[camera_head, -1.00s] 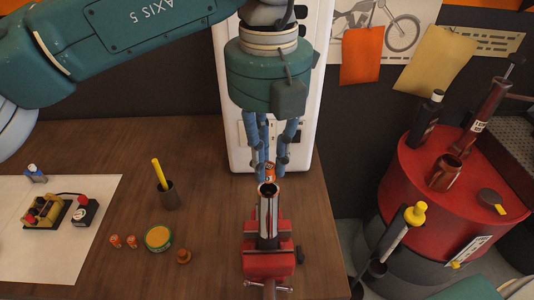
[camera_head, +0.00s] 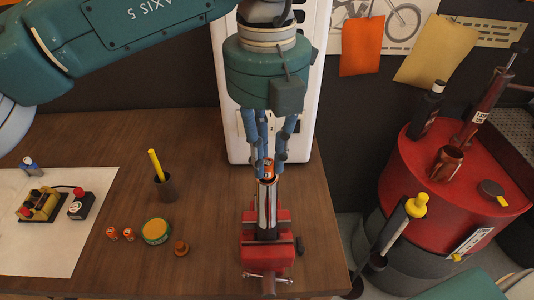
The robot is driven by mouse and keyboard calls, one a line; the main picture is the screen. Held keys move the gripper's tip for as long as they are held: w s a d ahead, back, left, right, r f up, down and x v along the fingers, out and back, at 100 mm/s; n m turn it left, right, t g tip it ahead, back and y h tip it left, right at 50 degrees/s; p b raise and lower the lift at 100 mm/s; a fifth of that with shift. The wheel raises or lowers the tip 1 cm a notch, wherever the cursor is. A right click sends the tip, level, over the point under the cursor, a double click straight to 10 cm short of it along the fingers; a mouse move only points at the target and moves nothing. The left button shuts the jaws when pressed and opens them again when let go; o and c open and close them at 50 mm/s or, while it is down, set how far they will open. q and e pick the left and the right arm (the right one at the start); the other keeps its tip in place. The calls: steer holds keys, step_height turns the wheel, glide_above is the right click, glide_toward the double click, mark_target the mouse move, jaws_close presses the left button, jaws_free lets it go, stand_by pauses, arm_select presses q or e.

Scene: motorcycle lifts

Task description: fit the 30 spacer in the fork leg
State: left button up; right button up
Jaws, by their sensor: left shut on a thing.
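The fork leg (camera_head: 267,212) is a dark and silver tube clamped upright in a red vise (camera_head: 268,256) near the table's front edge. My left gripper (camera_head: 268,168) points down from above with its blue fingers shut on an orange spacer (camera_head: 267,170). The spacer is at the mouth of the fork leg; whether its lower end is inside cannot be told. The number on it is too small to read. Two more orange spacers (camera_head: 112,233) (camera_head: 128,234) stand on the table at the left. My right gripper is not in view.
A round yellow-green tin (camera_head: 156,231), a brown knobbed piece (camera_head: 181,248) and a dark cup (camera_head: 166,188) with a yellow stick stand left of the vise. A white case (camera_head: 233,135) stands behind the gripper. A red drum (camera_head: 410,178) with bottles is at the right.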

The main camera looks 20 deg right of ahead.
arm_select(q)
steer(key=shift+f+b, duration=0.75)
steer(key=shift+f, duration=0.2)
steer(key=o, duration=1.3)
steer(key=shift+r, duration=0.15)
steer(key=shift+r+p, duration=2.6)
steer(key=shift+r, duration=1.35)
